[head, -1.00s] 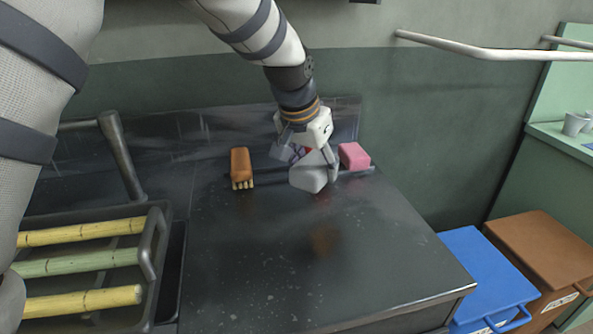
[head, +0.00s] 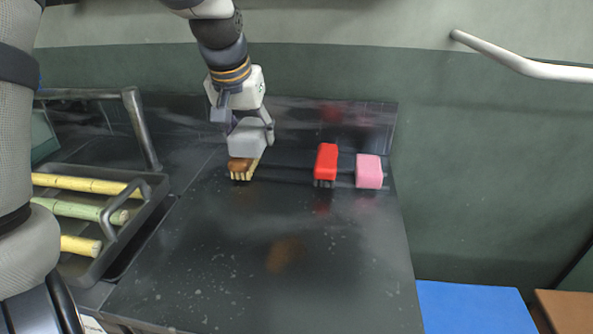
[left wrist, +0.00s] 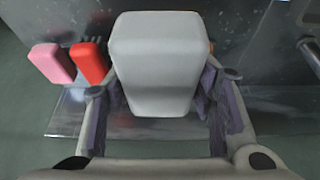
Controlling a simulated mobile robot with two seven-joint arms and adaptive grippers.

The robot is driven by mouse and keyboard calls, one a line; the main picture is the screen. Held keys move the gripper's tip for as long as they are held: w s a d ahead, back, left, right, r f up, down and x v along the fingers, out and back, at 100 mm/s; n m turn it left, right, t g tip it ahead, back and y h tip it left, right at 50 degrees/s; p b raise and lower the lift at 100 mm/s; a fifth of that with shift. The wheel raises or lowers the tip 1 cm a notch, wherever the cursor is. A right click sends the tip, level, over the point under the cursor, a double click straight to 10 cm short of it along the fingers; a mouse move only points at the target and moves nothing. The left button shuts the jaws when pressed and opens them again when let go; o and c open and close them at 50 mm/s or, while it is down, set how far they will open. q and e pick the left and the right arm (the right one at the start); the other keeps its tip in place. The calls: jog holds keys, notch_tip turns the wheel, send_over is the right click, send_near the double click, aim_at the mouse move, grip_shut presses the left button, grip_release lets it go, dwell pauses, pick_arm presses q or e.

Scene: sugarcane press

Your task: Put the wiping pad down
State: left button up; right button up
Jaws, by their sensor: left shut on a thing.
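The wiping pad (head: 247,138) is a light grey block held in my left gripper (head: 245,126), which is shut on it. In the head view the pad is just in front of or above the brown brush (head: 240,167) and hides part of it; I cannot tell whether they touch. In the left wrist view the pad (left wrist: 155,62) fills the space between the fingers (left wrist: 160,108) and hides what lies beneath. My right gripper is not in view.
A red brush (head: 326,163) and a pink block (head: 369,171) stand to the right on the dark worktop (head: 270,250). A tray (head: 150,215) with cane sticks (head: 85,212) is at the left. The front of the worktop is clear. A blue box lid (head: 470,305) is at lower right.

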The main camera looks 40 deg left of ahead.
pick_arm(q)
jog(key=shift+a, duration=0.1)
jog(key=w+f, duration=0.1)
jog(key=w+a+f, duration=0.1)
jog(key=w, duration=0.1)
jog(key=w+f, duration=0.1)
jog(key=shift+w+a, duration=0.15)
jog(key=shift+w, duration=0.15)
jog(key=w+f+b, duration=0.1)
jog(key=w+f, duration=0.1)
jog(key=w+a+f+b, duration=0.1)
jog(key=w+f, duration=0.1)
jog(key=w, duration=0.1)
jog(key=w+f, duration=0.2)
jog(key=w, duration=0.1)
jog(key=shift+a+f+b, duration=0.2)
jog(key=shift+b, duration=0.2)
jog(key=shift+w+f, duration=0.2)
jog(key=shift+f, duration=0.1)
jog(key=shift+w+f, duration=0.2)
jog(key=shift+f, duration=1.3)
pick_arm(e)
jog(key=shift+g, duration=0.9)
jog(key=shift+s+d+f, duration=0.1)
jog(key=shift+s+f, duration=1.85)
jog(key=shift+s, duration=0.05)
pick_arm(q)
jog(key=shift+f, duration=0.1)
jog(key=shift+f, duration=0.5)
jog(key=o, duration=1.2)
